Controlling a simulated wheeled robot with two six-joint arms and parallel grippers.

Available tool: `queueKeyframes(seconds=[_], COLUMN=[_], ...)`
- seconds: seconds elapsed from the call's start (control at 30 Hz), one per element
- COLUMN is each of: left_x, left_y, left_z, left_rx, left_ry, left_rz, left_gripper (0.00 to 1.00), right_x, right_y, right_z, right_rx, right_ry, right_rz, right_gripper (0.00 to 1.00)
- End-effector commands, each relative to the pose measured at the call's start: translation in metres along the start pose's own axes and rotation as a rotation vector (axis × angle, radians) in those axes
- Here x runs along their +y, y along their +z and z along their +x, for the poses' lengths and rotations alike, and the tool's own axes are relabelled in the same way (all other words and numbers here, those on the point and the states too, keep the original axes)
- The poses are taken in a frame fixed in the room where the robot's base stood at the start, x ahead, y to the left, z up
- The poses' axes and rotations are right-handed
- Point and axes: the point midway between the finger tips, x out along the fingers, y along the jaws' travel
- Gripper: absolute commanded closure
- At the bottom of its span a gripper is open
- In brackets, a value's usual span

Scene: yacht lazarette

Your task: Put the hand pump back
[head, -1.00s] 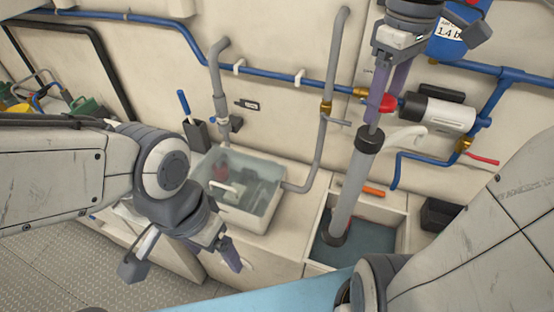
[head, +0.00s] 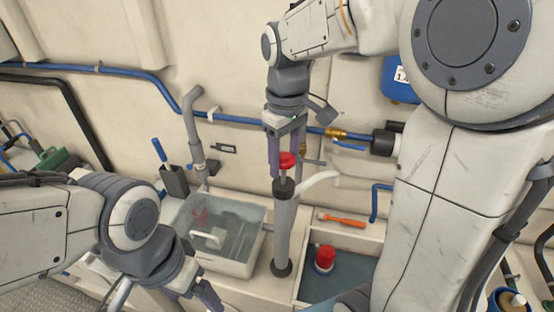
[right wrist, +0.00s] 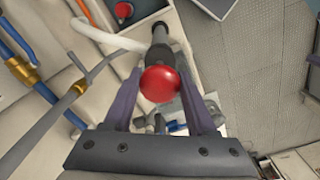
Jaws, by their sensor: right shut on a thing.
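The hand pump (head: 285,228) is a tall grey tube with dark ends, a red knob and a white hose. My right gripper (head: 285,152) is shut on it near the red knob (head: 287,160). In the right wrist view the knob (right wrist: 159,84) shows between the two purple fingers. The pump is near upright. Its dark foot shows over the ledge between the clear bin and the open well; I cannot tell whether it touches. My left gripper (head: 206,295) is at the lower left, away from the pump; its opening is unclear.
A clear lidded bin (head: 235,256) is left of the pump. The open well (head: 354,268) at right holds a red-capped item (head: 325,258). An orange-handled tool (head: 343,220) lies behind the well. A blue pipe (head: 243,119) and grey pipes (head: 194,122) run along the wall.

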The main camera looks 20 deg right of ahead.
Motion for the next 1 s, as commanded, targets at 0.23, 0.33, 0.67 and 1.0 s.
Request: queueKeyframes(seconds=[0.23,0.33,0.67,1.0], left_x=[0.001,0.001,0.001,0.001], left_y=[-0.001,-0.001,0.000,0.000], left_z=[-0.010,-0.011,-0.008,-0.008], left_rx=[0.000,0.000,0.000,0.000], left_ry=[0.000,0.000,0.000,0.000], left_rz=[0.002,0.002,0.002,0.001], left_gripper=[0.12,0.12,0.12,0.12], right_x=[0.000,0.000,0.000,0.000], right_y=[0.001,0.001,0.000,0.001], right_z=[0.031,0.037,0.040,0.041], right_rx=[-0.004,-0.001,0.000,-0.002], right_ry=[-0.002,0.000,0.000,-0.001], right_rz=[0.000,0.000,0.000,0.000], right_gripper=[1.00,1.00,1.00,0.13])
